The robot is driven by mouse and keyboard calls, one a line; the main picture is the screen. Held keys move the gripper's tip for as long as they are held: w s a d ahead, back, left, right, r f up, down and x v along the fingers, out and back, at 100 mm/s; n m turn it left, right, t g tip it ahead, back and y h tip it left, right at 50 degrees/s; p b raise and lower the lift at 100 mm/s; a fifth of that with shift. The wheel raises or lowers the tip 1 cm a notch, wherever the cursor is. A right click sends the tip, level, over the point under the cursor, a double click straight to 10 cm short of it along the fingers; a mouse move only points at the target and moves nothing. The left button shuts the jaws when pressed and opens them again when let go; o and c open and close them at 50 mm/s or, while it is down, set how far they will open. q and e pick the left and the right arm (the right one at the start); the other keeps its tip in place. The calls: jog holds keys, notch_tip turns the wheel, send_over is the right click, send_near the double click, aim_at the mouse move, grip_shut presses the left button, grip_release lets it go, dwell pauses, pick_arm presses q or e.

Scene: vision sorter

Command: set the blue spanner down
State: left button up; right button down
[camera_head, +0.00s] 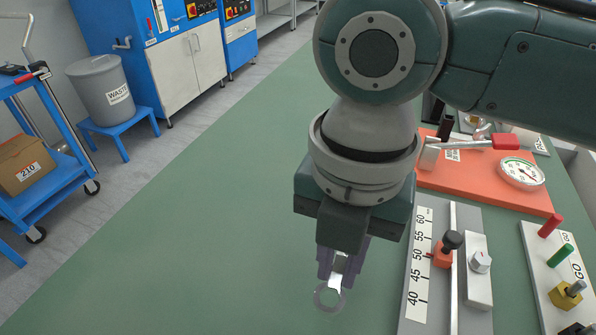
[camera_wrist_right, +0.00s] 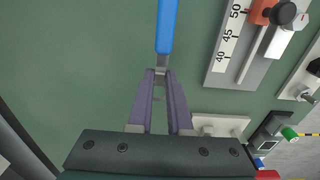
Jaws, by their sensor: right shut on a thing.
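My right gripper (camera_head: 339,272) points down over the green table (camera_head: 190,235), left of the scale board. It is shut on the blue spanner. In the head view only the spanner's silver ring end (camera_head: 327,299) shows clearly below the fingers; the gripper hides the rest. In the wrist view the spanner's blue handle (camera_wrist_right: 166,28) runs up from between the purple fingertips (camera_wrist_right: 161,75). I cannot tell whether the spanner touches the table. My left gripper is not in view.
Right of the gripper lies a grey scale board (camera_head: 417,270) with an orange slider. Beyond it are an orange board (camera_head: 480,190) with a dial and a white board (camera_head: 553,270) with coloured pegs. The table to the left is bare.

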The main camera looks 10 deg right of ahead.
aim_at(337, 275)
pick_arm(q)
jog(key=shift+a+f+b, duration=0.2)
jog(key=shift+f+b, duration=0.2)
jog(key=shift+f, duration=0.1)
pick_arm(e)
jog(key=shift+f, duration=1.9)
jog(key=shift+f, duration=0.1)
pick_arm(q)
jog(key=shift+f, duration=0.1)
pick_arm(e)
jog(key=c, duration=0.8)
grip_release()
jog(key=shift+c, duration=0.2)
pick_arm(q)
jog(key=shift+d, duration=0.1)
